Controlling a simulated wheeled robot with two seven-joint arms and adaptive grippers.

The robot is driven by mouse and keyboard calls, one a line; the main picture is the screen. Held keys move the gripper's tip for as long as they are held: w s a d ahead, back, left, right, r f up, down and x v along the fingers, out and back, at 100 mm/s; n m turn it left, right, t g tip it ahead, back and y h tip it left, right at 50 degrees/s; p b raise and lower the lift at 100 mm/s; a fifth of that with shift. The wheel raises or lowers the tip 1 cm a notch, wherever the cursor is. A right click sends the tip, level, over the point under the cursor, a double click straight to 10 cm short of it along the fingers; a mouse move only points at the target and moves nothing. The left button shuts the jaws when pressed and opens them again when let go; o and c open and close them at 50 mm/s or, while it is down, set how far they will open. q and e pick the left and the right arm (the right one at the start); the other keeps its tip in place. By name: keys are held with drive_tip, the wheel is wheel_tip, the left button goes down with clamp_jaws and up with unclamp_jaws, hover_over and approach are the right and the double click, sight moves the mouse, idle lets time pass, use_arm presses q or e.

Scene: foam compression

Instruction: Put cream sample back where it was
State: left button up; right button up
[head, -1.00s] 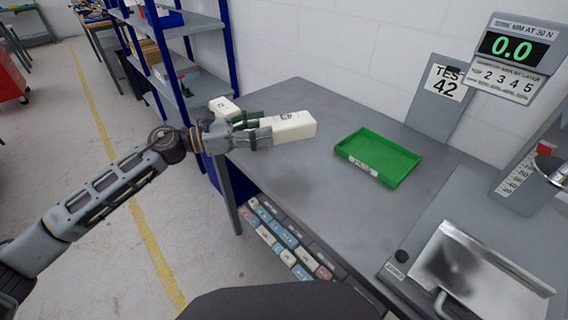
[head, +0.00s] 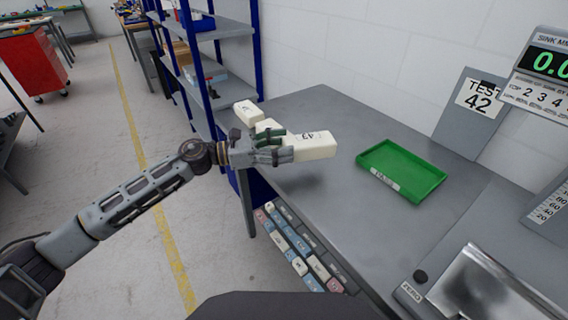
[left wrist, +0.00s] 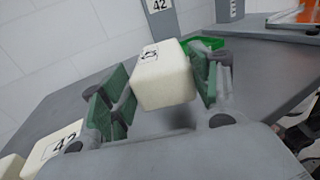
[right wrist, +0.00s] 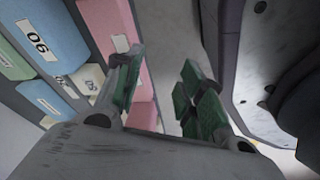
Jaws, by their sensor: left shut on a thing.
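My left gripper (head: 272,148) is shut on a cream sample block (head: 315,146) with a black-printed label. It holds the block level above the left part of the grey table. In the left wrist view the cream block (left wrist: 163,76) sits between the green finger pads (left wrist: 158,92). Two other cream blocks (head: 248,113) (head: 267,126) lie at the table's far left end, just behind the gripper. One of them, labelled 42 (left wrist: 52,150), shows in the left wrist view. My right gripper (right wrist: 160,88) is open and empty; it is out of the head view.
A green tray (head: 402,170) lies empty on the grey table (head: 320,215). A rack of coloured blocks (head: 300,250) is below the front edge; its blocks (right wrist: 50,40) are near my right gripper. Blue-post shelves (head: 205,60) stand left. A tester with a metal plate (head: 485,290) is at right.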

use_arm(q)
wheel_tip(320, 180, down, 2)
drive_tip(key=shift+f, duration=0.15)
use_arm(e)
drive_tip(key=shift+w+a+r, duration=0.35)
drive_tip(key=shift+a, duration=0.2)
use_arm(q)
drive_tip(key=shift+f, duration=0.25)
wheel_tip(320, 180, down, 2)
drive_tip(key=shift+f, duration=0.6)
use_arm(e)
drive_tip(key=shift+w+d+r, duration=0.25)
drive_tip(key=shift+w+r, duration=0.1)
